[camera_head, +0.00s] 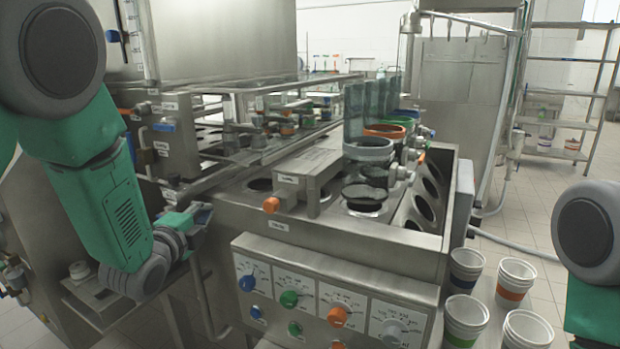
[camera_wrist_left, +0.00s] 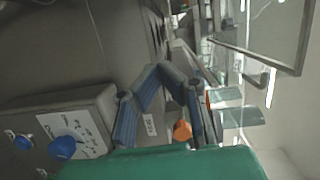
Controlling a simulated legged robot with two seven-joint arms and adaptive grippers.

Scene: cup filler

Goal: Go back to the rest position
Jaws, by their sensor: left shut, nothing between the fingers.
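My left gripper (camera_head: 198,222) is beside the left front corner of the cup filler machine (camera_head: 340,255), left of its control panel (camera_head: 330,300). It is shut and holds nothing. In the left wrist view, its blue-grey fingers (camera_wrist_left: 165,75) come together at the far end, with an orange knob (camera_wrist_left: 182,130) of the machine showing between them. I cannot tell whether the gripper touches the machine. Only the upper part of my right arm shows at the right edge of the head view; its gripper is out of the picture.
The panel has blue, green, orange and white knobs (camera_head: 337,316). Several white cups with coloured bands (camera_head: 466,268) stand at the lower right. A steel cabinet (camera_head: 220,40) is behind my left arm. Tiled floor (camera_head: 535,205) is open at the right.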

